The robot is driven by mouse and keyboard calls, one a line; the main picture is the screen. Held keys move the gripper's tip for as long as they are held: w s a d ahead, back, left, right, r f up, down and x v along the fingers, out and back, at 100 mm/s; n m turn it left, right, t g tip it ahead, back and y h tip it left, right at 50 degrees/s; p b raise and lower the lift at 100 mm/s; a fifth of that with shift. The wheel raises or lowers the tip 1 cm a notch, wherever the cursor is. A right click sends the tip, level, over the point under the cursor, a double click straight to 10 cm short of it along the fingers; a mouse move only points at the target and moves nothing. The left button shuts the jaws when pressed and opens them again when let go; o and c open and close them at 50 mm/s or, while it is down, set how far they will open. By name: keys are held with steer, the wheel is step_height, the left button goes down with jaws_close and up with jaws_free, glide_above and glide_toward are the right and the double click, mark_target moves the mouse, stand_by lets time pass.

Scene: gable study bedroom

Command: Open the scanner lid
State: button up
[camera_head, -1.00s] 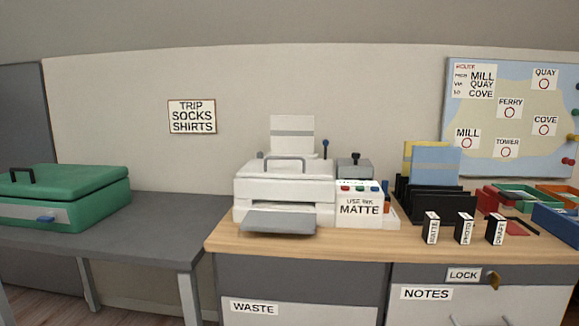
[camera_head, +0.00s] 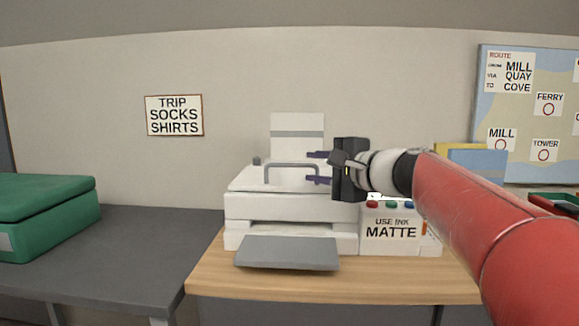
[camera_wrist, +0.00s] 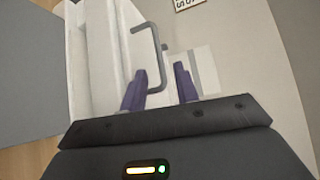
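The white printer-scanner (camera_head: 292,207) stands on the wooden desk, its lid (camera_head: 255,181) lying flat and closed. A grey bar handle (camera_head: 290,165) rises from the lid; it also shows in the wrist view (camera_wrist: 157,45). My gripper (camera_head: 318,168) reaches in from the right, beside the handle's right end, with two purple fingers apart. In the wrist view my gripper (camera_wrist: 160,88) has its fingers on either side of the handle's near end. I cannot tell whether either finger touches it.
A control panel labelled "USE INK MATTE" (camera_head: 390,229) is right of the printer, partly behind my arm. A grey output tray (camera_head: 287,253) sticks out in front. A green case (camera_head: 45,215) is on the grey table (camera_head: 150,250) at left. The wall behind is close.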

mark_target(296, 166)
steer(key=p+x, duration=0.1)
steer(key=x, duration=0.6)
steer(key=shift+s+a, duration=0.1)
steer(key=shift+c, duration=0.4)
jaws_close()
